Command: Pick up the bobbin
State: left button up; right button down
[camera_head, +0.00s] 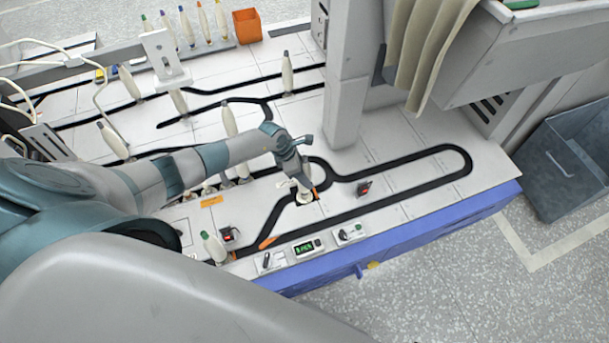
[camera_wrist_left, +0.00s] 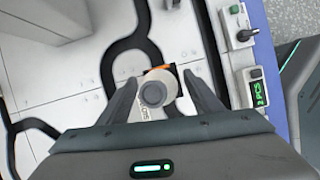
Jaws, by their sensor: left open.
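The bobbin (camera_wrist_left: 152,94) shows end-on in the left wrist view as a pale cone with a round grey tip, with an orange edge beside it. It stands between the two dark fingers of my left gripper (camera_wrist_left: 160,88), which are spread apart with a gap on both sides. In the head view my left gripper (camera_head: 302,180) points down over the table, above the white base of the bobbin (camera_head: 306,198), which is partly hidden by the gripper. My right gripper is not in view.
Black tracks run across the white table (camera_head: 400,208), with several other bobbins (camera_head: 287,73) standing on it. A grey pillar (camera_head: 346,112) rises behind my gripper. A control panel with a green display (camera_head: 304,248) lies along the blue front edge. An orange box (camera_head: 247,26) stands at the back.

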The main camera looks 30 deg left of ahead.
pick_arm(q)
jog(key=c, duration=1.2)
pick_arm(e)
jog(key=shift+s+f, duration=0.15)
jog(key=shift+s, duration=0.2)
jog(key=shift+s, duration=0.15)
